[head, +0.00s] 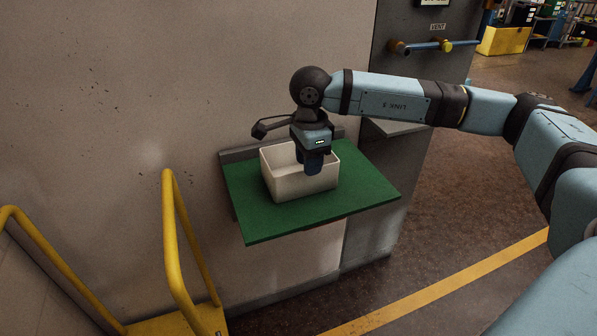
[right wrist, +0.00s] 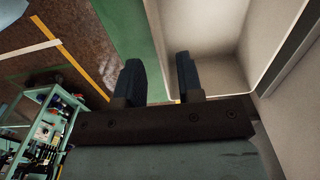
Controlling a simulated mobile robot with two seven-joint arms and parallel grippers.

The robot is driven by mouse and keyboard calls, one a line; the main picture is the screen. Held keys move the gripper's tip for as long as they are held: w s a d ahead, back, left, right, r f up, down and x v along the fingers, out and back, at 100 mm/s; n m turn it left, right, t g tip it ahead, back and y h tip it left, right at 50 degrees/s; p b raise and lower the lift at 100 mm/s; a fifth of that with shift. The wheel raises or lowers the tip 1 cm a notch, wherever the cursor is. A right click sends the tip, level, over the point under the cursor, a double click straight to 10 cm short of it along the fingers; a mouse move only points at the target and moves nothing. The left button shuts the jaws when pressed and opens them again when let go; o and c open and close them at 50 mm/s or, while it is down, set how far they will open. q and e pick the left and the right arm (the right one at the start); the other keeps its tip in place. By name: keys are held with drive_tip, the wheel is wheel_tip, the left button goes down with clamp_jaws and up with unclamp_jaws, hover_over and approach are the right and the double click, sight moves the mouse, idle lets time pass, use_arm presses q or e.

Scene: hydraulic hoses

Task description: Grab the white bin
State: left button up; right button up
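The white bin (head: 305,184) is an open-topped rectangular box standing upright on a green shelf (head: 265,222) against the wall. My right gripper (head: 311,168) points down at the bin's near side, its fingers at the rim. In the right wrist view the two fingers of this gripper (right wrist: 160,78) are spread apart. The bin's wall (right wrist: 160,45) runs between them, with one finger on the inside and the other outside over the green surface. A gap shows between the outer finger and the wall. My left gripper is not in view.
A yellow handrail (head: 172,240) stands left of the shelf. A grey cabinet (head: 415,60) with pipe fittings (head: 430,46) is to the right, behind my right arm. The green shelf is bare around the bin. Open floor with a yellow line (head: 440,288) lies at lower right.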

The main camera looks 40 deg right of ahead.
drive_tip(key=shift+f, duration=1.5)
clamp_jaws()
drive_tip(key=shift+r, duration=0.1)
